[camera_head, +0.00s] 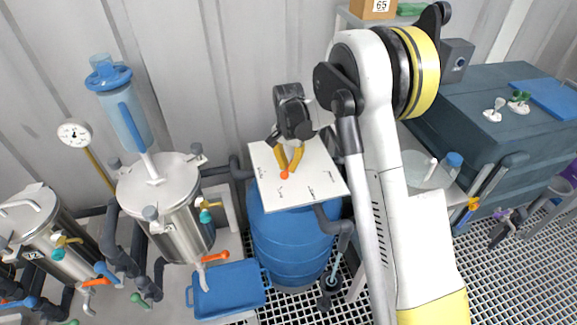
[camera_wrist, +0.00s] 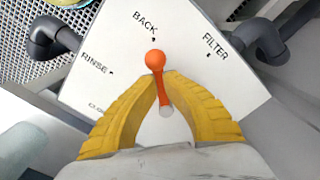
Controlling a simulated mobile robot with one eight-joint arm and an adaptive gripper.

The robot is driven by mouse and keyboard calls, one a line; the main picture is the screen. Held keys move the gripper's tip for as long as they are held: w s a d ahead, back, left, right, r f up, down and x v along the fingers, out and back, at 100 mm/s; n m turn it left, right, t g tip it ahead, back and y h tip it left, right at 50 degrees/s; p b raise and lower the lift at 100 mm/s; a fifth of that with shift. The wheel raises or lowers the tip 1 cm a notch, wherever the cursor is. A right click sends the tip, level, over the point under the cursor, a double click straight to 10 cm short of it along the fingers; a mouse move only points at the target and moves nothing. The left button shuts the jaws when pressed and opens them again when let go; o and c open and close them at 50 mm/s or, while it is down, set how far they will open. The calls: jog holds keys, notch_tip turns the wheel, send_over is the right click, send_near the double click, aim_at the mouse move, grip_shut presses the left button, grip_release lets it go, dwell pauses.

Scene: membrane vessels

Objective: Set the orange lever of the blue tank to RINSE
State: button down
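The orange lever (camera_wrist: 161,92) sits on a white label plate (camera_wrist: 235,85) on top of the blue tank (camera_head: 290,235). Its ball knob (camera_wrist: 154,60) points at the BACK mark (camera_wrist: 153,39) in the wrist view. The RINSE mark (camera_wrist: 110,72) is to the left and the FILTER mark (camera_wrist: 208,55) to the right. My gripper (camera_wrist: 160,76) has its yellow fingers closed in on both sides of the lever stem, just below the knob. In the head view the knob (camera_head: 284,175) shows at the fingertips (camera_head: 288,168). Another small label at the plate's lower left is partly hidden by a finger.
Dark pipes (camera_wrist: 52,38) run beside the plate. Steel vessels (camera_head: 175,215) with small orange-handled valves stand to the left, and a blue tray (camera_head: 228,290) lies in front. A dark blue bench (camera_head: 490,110) stands to the right.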

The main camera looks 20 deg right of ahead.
jog(key=shift+s+f, duration=0.1)
dwell(0.3)
jog(key=n, duration=0.1)
jog(key=d+n, duration=0.1)
jog(key=n, duration=0.1)
jog(key=s+d+n, duration=0.1)
jog(key=n, duration=0.1)
jog(key=shift+d+n, duration=0.5)
jog(key=shift+n, duration=0.7)
jog(key=shift+d+n, duration=0.5)
jog(key=shift+n, duration=0.7)
jog(key=c, duration=1.4)
grip_release()
jog(key=shift+c, duration=0.2)
notch_tip(320, 180, up, 12)
